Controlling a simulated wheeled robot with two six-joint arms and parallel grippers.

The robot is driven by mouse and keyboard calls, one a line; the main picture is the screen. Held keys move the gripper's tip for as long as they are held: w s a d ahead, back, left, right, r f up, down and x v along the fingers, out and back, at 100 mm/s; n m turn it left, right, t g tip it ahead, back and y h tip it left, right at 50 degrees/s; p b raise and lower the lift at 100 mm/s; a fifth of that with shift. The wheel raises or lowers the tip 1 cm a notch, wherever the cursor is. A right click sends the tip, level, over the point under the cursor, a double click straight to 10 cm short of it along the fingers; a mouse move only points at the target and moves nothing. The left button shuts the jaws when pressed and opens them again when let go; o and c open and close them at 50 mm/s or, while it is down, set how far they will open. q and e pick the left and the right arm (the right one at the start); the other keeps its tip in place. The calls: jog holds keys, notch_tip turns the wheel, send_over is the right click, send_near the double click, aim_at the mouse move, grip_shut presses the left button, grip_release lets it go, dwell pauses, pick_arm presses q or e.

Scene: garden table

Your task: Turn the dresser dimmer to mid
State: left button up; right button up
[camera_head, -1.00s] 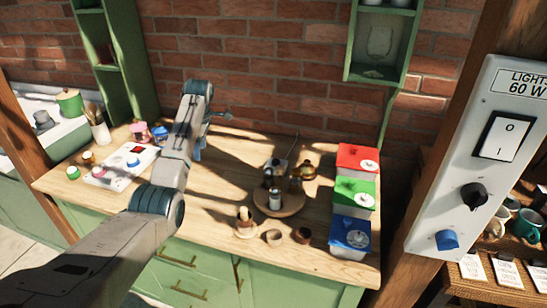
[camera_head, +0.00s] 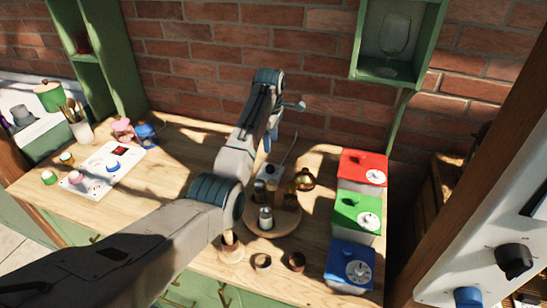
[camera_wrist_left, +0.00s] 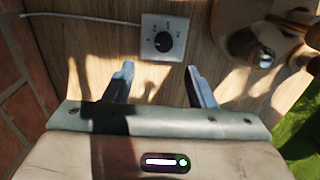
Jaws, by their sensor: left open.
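A small light-grey dimmer box (camera_wrist_left: 150,50) with a round black knob (camera_wrist_left: 163,42) lies on the wooden top in the left wrist view. Small marks ring the knob; its exact setting is too small to read. In the head view the box (camera_head: 268,172) shows partly, behind the jars. My left gripper (camera_wrist_left: 159,72) is open and empty. Its two fingers point toward the box, one on each side of the knob's line, with their tips short of it. In the head view the left gripper (camera_head: 270,143) hangs above the back of the dresser. My right gripper is not in view.
A round wooden tray (camera_head: 275,226) with jars stands just in front of the dimmer. Red (camera_head: 362,170), green (camera_head: 357,212) and blue (camera_head: 350,265) boxes stand to the right. A white cable (camera_wrist_left: 80,16) runs from the dimmer. The brick wall (camera_head: 320,100) is close behind.

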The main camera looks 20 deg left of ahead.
pick_arm(q)
jog(key=p, duration=0.2)
send_over(270, 167)
notch_tip(270, 167, down, 5)
jog(key=shift+s+f, duration=0.1)
jog(key=f, duration=0.4)
jog(key=shift+w+f, duration=0.25)
jog(key=shift+f, duration=0.1)
jog(key=shift+c, duration=0.2)
jog(key=c, duration=0.9)
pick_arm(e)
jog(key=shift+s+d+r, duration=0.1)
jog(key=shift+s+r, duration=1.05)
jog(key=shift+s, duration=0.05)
